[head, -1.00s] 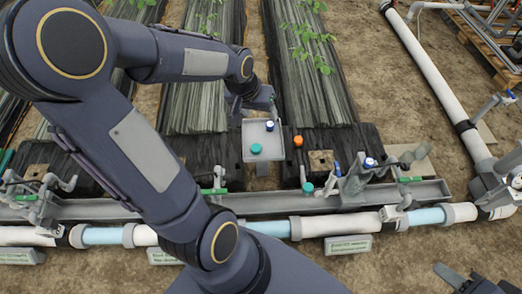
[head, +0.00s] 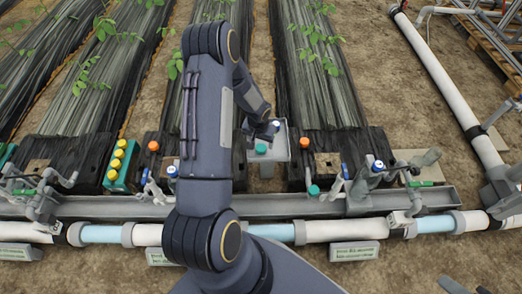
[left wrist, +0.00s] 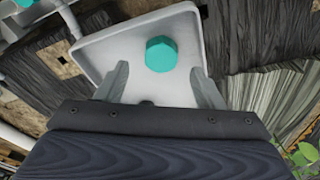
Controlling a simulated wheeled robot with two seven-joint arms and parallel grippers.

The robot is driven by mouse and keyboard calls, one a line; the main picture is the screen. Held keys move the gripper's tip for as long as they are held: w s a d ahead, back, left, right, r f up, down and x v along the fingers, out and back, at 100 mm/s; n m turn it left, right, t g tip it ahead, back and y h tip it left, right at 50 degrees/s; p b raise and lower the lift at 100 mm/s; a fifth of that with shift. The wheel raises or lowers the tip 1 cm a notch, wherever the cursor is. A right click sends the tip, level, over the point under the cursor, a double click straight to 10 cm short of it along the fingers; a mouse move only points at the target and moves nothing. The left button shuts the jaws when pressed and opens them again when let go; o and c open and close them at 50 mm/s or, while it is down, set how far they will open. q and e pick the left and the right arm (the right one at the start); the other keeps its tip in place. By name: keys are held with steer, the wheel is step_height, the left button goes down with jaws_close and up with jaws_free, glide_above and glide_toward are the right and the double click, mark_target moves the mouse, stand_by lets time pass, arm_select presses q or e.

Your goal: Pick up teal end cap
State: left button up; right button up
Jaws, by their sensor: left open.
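A teal end cap (head: 261,149) stands on a small light grey tray (head: 280,153). My left gripper (head: 262,131) is just beyond the cap in the head view, above the tray. In the left wrist view the teal cap (left wrist: 161,54) lies ahead of and between the two spread fingers (left wrist: 163,85), which are open and empty. The tray (left wrist: 110,48) fills the space behind them. Dark tips at the bottom right edge (head: 465,287) look like my right gripper, mostly cut off.
A second teal cap (head: 313,190) is on the pipe rack in front of the tray. An orange cap (head: 304,142) is right of the tray. Yellow caps (head: 119,154) sit in a teal box at left. White pipes and valves (head: 330,228) cross the front.

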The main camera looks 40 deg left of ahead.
mark_target(261, 147)
arm_select(q)
steer(key=f, duration=0.2)
steer(key=f+b, duration=0.1)
steer(key=shift+w+a+f, duration=0.15)
steer(key=shift+w+f, duration=0.05)
steer(key=shift+f, duration=0.15)
steer(key=shift+r, duration=0.1)
steer(key=c, duration=1.1)
steer(key=shift+o, duration=0.2)
